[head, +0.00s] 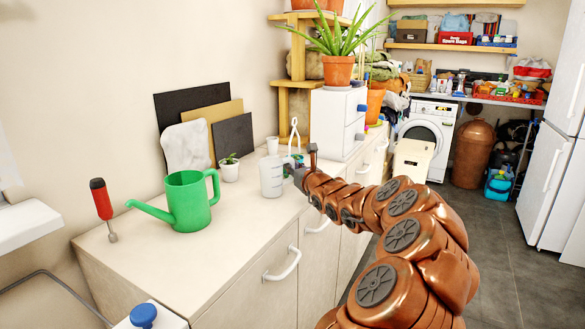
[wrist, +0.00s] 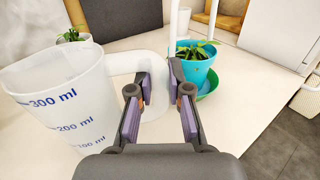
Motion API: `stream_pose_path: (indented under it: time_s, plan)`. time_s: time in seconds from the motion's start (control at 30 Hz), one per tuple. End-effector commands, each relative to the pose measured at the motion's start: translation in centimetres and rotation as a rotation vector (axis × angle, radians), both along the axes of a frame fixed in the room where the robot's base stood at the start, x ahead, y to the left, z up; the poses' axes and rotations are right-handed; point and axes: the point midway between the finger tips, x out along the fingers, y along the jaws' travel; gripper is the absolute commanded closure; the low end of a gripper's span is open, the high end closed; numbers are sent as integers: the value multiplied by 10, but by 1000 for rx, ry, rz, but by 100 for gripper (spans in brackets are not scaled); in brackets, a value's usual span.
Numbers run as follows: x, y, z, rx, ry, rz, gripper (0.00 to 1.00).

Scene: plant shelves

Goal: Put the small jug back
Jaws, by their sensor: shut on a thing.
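The small jug is a translucent white measuring jug (head: 271,177) at the counter's right part in the head view. In the wrist view the jug (wrist: 62,108) fills the left side, upright, with blue marks up to 300 ml and an open top. Its handle (wrist: 125,62) reaches right, between my fingers. My gripper (wrist: 161,92) is shut on that handle; in the head view my gripper (head: 294,172) is just right of the jug. The jug's base is out of the wrist view, and I cannot tell whether it touches the counter.
A turquoise pot (wrist: 197,70) with a seedling stands on a green saucer (wrist: 208,97) just beyond my fingers. A green watering can (head: 187,202), a small white pot (head: 229,172) and a white cup (head: 272,145) stand nearby. A white drawer box (head: 331,122) is behind right. The front counter (head: 245,215) is clear.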

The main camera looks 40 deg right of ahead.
Motion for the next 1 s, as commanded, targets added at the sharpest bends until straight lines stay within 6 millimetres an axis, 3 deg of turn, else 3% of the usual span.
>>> stream_pose_path:
  time_s: [0.17, 0.2, 0.43, 0.83, 1.0]
  plan:
    - [0, 0, -3, 1, -1, 0, 100]
    - [0, 0, -3, 1, -1, 0, 81]
    - [0, 0, -2, 1, 0, 0, 57]
    - [0, 0, 2, 0, 1, 0, 57]
    - [-15, 3, 1, 1, -3, -3, 57]
